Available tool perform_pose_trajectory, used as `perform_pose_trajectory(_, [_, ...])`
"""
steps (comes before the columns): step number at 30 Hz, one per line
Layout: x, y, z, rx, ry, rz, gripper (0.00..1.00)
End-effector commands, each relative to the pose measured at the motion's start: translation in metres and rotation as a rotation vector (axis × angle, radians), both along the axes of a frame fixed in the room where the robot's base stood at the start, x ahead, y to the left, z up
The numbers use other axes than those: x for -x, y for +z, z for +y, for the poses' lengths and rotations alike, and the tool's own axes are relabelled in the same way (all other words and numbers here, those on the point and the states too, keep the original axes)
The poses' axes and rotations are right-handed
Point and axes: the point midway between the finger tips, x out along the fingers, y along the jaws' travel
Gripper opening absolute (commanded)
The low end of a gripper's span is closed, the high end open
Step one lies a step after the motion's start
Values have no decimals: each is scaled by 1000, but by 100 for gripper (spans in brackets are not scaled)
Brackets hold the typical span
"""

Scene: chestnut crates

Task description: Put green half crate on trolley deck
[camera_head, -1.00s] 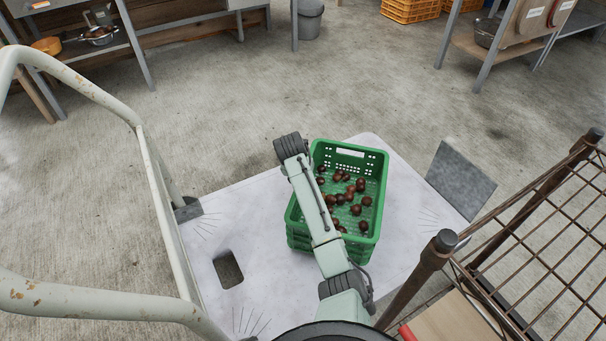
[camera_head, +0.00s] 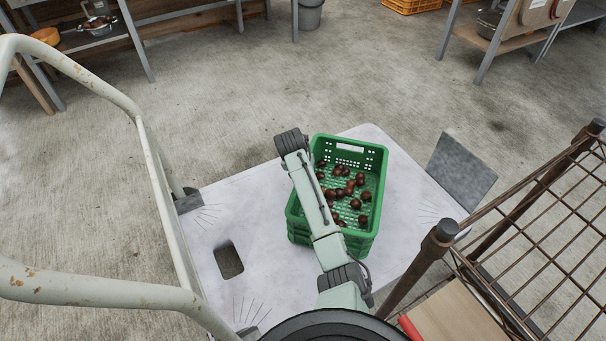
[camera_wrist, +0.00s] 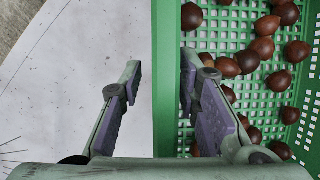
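The green half crate (camera_head: 377,190), holding several brown chestnuts (camera_head: 338,194), sits upright on the pale trolley deck (camera_head: 262,212), right of its middle. My arm crosses over the crate's left side in the head view and hides part of it and my gripper. In the wrist view my gripper (camera_wrist: 160,75) straddles the crate's wall (camera_wrist: 165,100). One finger is outside over the deck, with a gap to the wall. The other is inside, close to or touching the wall. The fingers are apart and not closed on the wall.
A pale tubular trolley handle (camera_head: 150,160) rises at the left. A rusty wire rack (camera_head: 540,230) stands close at the right, with a grey plate (camera_head: 460,170) near the deck's right edge. Deck left of the crate is bare around a slot (camera_head: 228,260).

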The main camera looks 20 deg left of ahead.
Motion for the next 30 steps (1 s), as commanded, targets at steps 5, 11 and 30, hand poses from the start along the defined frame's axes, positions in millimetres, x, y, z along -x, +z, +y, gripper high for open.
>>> perform_pose_trajectory(5, [1, 4, 0, -1, 0, -1, 30])
perform_pose_trajectory(11, [12, 34, 1, -2, 1, -3, 30])
perform_pose_trajectory(30, [46, 113, 3, 0, -1, 0, 30])
